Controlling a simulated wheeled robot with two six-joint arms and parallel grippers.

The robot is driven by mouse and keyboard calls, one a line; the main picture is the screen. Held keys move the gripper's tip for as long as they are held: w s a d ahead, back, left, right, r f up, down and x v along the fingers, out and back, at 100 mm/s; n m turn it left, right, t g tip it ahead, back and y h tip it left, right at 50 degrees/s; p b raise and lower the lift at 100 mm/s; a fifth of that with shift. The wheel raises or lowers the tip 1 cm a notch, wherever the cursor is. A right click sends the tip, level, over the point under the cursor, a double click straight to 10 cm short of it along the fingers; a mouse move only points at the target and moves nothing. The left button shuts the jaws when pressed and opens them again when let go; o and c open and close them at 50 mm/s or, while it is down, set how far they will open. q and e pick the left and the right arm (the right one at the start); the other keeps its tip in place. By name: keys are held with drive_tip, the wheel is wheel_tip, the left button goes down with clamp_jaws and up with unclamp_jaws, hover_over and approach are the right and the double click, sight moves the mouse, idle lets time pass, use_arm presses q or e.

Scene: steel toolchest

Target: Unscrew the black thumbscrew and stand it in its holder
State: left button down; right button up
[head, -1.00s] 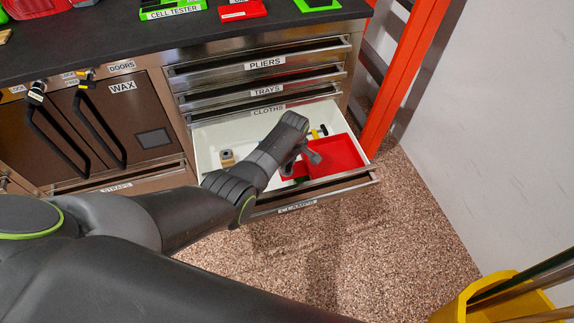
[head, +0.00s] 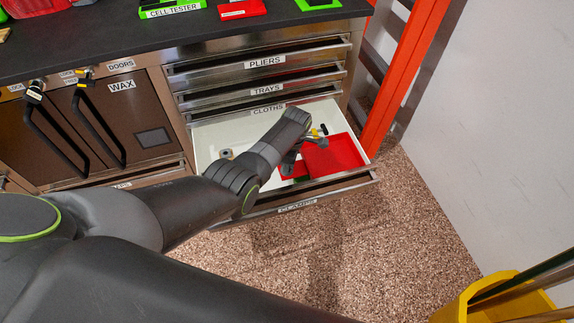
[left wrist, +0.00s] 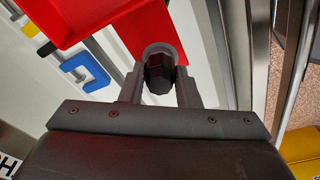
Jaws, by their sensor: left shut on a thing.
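My left gripper (head: 292,163) reaches down into the open drawer, by the left side of the red tray. In the left wrist view its two fingers (left wrist: 160,88) are closed on the black thumbscrew (left wrist: 160,73), a dark faceted knob. A grey rounded arch shows just beyond the knob; whether the thumbscrew is still seated in something cannot be told. A small block with a round dark top (head: 226,153) sits at the drawer's left, partly hidden by my arm; it may be the holder. My right gripper is not in view.
The open white drawer (head: 207,140) holds a red tray (head: 338,155). A blue clamp (left wrist: 85,72) lies beside it, with yellow and green pieces near. Shut drawers and the dark worktop (head: 110,45) stand above. An orange ladder (head: 400,80) stands right of the chest.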

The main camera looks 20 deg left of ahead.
use_arm(q)
drive_tip(key=n, duration=0.2)
drive_tip(key=shift+n, duration=0.4)
drive_tip(key=n, duration=0.3)
drive_tip(key=shift+g+b, duration=0.35)
drive_tip(key=shift+g, duration=0.05)
drive_tip(key=shift+r+p, duration=0.7)
drive_tip(key=shift+p, duration=0.1)
drive_tip(key=shift+r+p, duration=0.95)
drive_tip(key=shift+p, duration=0.05)
drive_tip(key=shift+f+b, duration=1.55)
drive_tip(key=shift+f, duration=0.15)
drive_tip(key=c, duration=1)
unclamp_jaws()
